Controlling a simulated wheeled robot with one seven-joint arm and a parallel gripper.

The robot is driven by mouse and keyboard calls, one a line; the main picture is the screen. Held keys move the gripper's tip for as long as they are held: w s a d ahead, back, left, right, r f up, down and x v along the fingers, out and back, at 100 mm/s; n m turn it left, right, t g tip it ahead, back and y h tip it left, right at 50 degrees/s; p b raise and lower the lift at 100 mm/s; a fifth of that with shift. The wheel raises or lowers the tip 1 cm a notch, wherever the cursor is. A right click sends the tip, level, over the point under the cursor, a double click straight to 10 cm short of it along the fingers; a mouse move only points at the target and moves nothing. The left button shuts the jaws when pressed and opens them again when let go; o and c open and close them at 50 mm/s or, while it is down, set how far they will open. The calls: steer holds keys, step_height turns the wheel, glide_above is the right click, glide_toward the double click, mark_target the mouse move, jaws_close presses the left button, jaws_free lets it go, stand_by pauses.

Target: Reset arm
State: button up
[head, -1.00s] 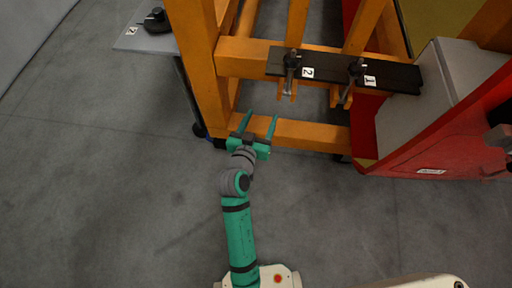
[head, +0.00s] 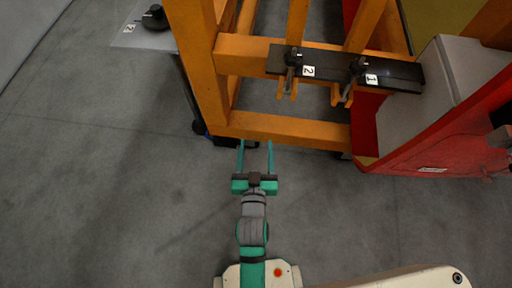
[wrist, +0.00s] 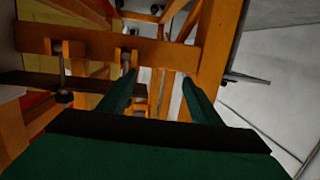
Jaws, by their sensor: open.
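My gripper (head: 255,160) is green with two parallel fingers. It is open and empty, pointing at the lower beam of an orange frame (head: 290,130) in the head view. It stands over the grey floor, short of that beam. In the wrist view my gripper (wrist: 160,95) shows its two fingers spread apart with nothing between them. The orange frame (wrist: 90,42) fills the upper left there. My arm is drawn in close above my pale base.
A black plate (head: 333,68) on the frame carries two dark clamps labelled 2 and 1. A grey table (head: 140,38) with a black object (head: 155,18) stands at upper left. A red body (head: 440,140) with a grey block (head: 410,110) stands at right. The floor at left is clear.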

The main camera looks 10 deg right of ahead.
steer(key=shift+s+r, duration=0.1)
steer(key=shift+s, duration=0.1)
steer(key=shift+s, duration=0.1)
stand_by(0.4)
steer(key=s+a+n+y, duration=0.1)
steer(key=s+a, duration=0.1)
steer(key=s, duration=0.9)
steer(key=s+a+y, duration=0.1)
steer(key=s+a, duration=0.2)
steer(key=s, duration=0.8)
steer(key=shift+s+n+g+y, duration=0.25)
steer(key=shift+n+g+y, duration=0.05)
steer(key=shift+n+y, duration=0.1)
steer(key=shift+c, duration=0.5)
